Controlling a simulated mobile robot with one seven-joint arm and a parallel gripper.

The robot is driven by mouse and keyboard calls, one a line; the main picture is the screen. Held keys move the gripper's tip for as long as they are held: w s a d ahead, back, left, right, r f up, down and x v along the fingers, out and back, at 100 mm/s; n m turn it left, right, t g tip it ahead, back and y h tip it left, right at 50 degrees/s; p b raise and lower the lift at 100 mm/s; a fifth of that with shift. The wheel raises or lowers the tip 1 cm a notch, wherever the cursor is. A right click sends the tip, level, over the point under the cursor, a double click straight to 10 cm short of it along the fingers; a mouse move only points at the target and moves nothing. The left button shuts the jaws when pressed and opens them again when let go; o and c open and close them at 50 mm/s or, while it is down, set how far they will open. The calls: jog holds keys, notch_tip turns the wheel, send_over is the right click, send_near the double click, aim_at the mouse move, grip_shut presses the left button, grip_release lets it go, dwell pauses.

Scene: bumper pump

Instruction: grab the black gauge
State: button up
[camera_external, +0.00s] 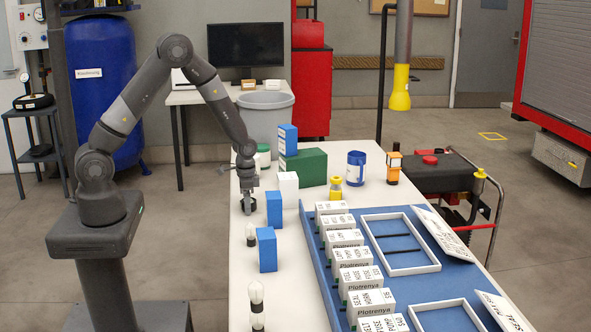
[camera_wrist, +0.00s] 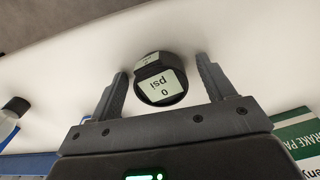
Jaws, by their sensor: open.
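The black gauge (camera_wrist: 160,80) is a small round black thing with a pale face reading "0 psi". In the wrist view it stands on the white table between the two fingers of my gripper (camera_wrist: 158,82). The fingers are open, with a gap on each side of the gauge. In the external view my gripper (camera_external: 249,195) points down over the left part of the table, and the gauge (camera_external: 248,206) shows only as a small dark shape right under it, partly hidden by the fingers.
Blue boxes (camera_external: 267,249) and a white box (camera_external: 288,187) stand close to the right of my gripper. A blue tray (camera_external: 388,232) with several white boxes fills the right side. A green box (camera_external: 304,167) stands behind.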

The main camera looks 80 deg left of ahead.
jog(key=c, duration=1.1)
jog(key=shift+r, duration=0.15)
jog(key=shift+c, duration=0.2)
